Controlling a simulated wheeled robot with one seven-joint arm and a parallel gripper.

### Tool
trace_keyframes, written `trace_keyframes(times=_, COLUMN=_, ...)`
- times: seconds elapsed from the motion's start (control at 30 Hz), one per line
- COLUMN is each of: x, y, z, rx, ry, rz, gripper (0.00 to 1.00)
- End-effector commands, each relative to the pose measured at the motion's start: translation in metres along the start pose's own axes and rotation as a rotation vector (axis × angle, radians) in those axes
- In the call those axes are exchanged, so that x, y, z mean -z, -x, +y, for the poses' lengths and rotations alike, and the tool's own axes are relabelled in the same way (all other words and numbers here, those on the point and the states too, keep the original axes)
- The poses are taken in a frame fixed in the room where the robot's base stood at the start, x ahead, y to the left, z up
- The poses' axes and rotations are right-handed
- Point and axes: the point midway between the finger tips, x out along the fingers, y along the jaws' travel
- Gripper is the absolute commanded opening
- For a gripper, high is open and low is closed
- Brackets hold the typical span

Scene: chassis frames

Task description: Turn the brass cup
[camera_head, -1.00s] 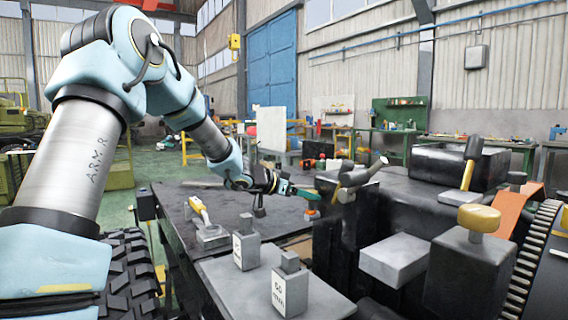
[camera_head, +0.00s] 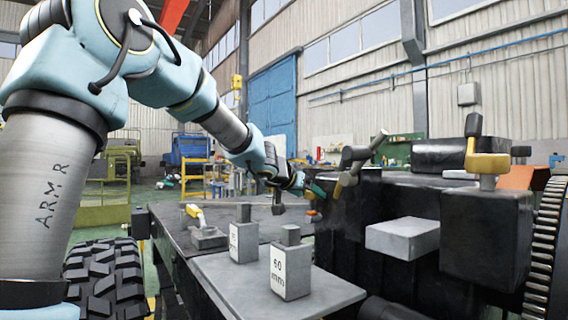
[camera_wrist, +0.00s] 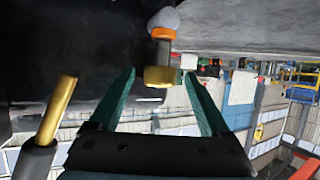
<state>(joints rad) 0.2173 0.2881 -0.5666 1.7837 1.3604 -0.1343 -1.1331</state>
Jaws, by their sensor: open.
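In the wrist view, the brass cup (camera_wrist: 158,77) is a short brass-coloured cylinder on a grey stem with an orange ring. My gripper (camera_wrist: 159,73) is open, with one teal finger on each side of the cup and visible gaps between. I cannot tell how deep the cup sits between the fingers. In the head view, my gripper (camera_head: 314,190) is beside the dark block, just above a small orange part (camera_head: 313,215). The cup is not clear there.
A brass lever (camera_wrist: 58,108) with a dark handle stands close to the left finger in the wrist view. Grey weights (camera_head: 291,268) stand on the front plate (camera_head: 230,290). A dark block (camera_head: 395,205) and a toothed wheel (camera_head: 543,240) fill the right.

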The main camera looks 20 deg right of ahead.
Motion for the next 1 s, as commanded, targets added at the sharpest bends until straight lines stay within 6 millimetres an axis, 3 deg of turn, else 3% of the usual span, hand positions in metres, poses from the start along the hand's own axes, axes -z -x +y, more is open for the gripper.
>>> trace_keyframes(times=0.2, x=-0.005, y=-0.002, z=0.005, rx=0.118, ry=0.048, rz=0.008, gripper=0.81)
trace_keyframes(times=0.27, x=0.004, y=0.013, z=0.005, rx=0.126, ry=0.05, rz=0.008, gripper=0.81)
trace_keyframes(times=0.83, x=0.005, y=0.113, z=0.017, rx=0.122, ry=0.05, rz=0.006, gripper=0.81)
trace_keyframes(times=1.0, x=0.028, y=0.103, z=0.0, rx=0.162, ry=0.011, rz=-0.01, gripper=0.81)
